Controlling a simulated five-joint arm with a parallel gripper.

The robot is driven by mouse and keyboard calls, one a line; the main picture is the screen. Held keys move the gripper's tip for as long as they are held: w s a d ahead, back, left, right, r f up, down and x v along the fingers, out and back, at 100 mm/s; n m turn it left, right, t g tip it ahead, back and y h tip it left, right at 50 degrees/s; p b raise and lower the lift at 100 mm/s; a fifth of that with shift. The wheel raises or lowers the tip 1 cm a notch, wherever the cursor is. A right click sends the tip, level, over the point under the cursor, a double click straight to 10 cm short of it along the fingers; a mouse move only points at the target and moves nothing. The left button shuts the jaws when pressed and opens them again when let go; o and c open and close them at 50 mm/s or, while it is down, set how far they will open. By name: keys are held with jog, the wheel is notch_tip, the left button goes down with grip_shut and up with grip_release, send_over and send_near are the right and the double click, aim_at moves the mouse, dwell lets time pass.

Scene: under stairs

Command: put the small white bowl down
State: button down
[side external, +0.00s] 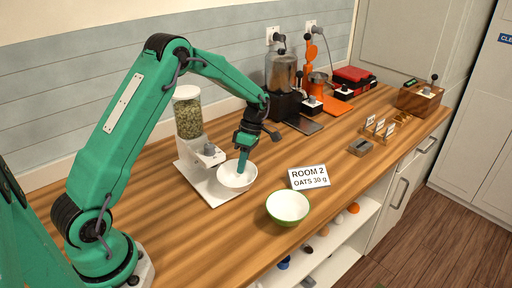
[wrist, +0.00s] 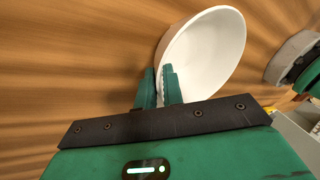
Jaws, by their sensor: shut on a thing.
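The small white bowl (side external: 235,182) is upright or nearly so at the front right edge of the dispenser's white base (side external: 202,187). I cannot tell whether it touches that base or hangs just above it. My gripper (side external: 242,165) points down into the bowl and is shut on its wall. In the wrist view my gripper's fingers (wrist: 158,88) pinch the near left side of the bowl (wrist: 212,50), whose white inside looks empty. The part of the wall between the fingers is hidden.
A green bowl with a white inside (side external: 287,206) stands near the counter's front edge. A card reading "ROOM 2 OATS 30 g" (side external: 309,177) stands behind it. The jar dispenser (side external: 188,115) rises left of my gripper. Bare wooden counter (side external: 265,150) lies to its right.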

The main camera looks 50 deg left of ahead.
jog(key=shift+w+a, duration=0.5)
jog(key=shift+w, duration=1.85)
jog(key=shift+w+a, duration=0.5)
jog(key=shift+w, duration=1.8)
jog(key=shift+w+a, duration=0.5)
jog(key=shift+w, duration=1.85)
jog(key=shift+w, duration=0.15)
jog(key=shift+s+r, duration=0.1)
jog(key=shift+s, duration=0.15)
send_near(232, 182)
jog(key=shift+w+f, duration=0.25)
jog(key=shift+f, duration=0.6)
jog(key=shift+w+f, duration=0.25)
jog(key=shift+f, duration=0.6)
jog(key=shift+w+f, duration=0.3)
jog(key=shift+f, duration=0.5)
jog(key=shift+s+d, duration=0.1)
jog(key=shift+s, duration=0.5)
jog(key=shift+s+d, duration=0.15)
jog(key=shift+s, duration=0.45)
jog(key=shift+s+d+f, duration=0.15)
jog(key=shift+s, duration=0.6)
jog(key=c, duration=1.5)
grip_release()
